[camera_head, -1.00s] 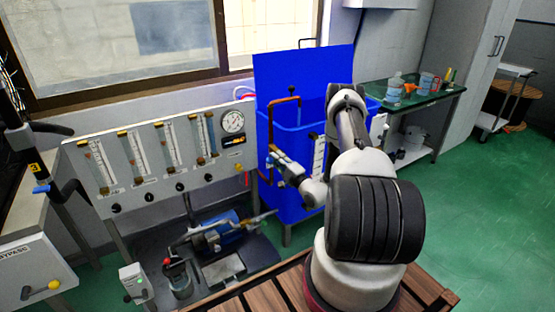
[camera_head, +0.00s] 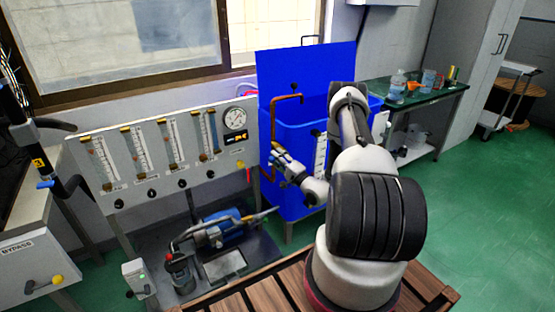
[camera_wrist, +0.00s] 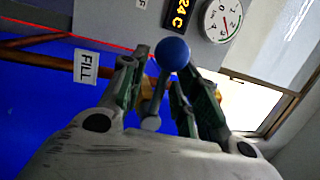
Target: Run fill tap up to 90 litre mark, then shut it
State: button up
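The fill tap's lever with a blue ball knob (camera_wrist: 172,54) shows in the wrist view, beside a white FILL label (camera_wrist: 86,66). My gripper (camera_wrist: 163,72) has its fingers apart, one on each side of the lever; I cannot tell whether either finger touches it. In the head view my gripper (camera_head: 279,155) is at the copper fill pipe (camera_head: 274,115), which bends over the rim of the blue tank (camera_head: 298,138). A white level scale (camera_head: 320,156) is on the tank's front, partly beside my arm. Its marks are too small to read, and the water level is not visible.
A panel with several flow tubes (camera_head: 170,140) and a round gauge (camera_head: 235,118) stands left of the tank. A blue pump (camera_head: 222,230) sits below it. A green-topped bench (camera_head: 430,95) with bottles is at the right. Green floor (camera_head: 480,200) is open on the right.

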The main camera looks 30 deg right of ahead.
jog(key=shift+d, duration=0.1)
jog(key=v, duration=1.2)
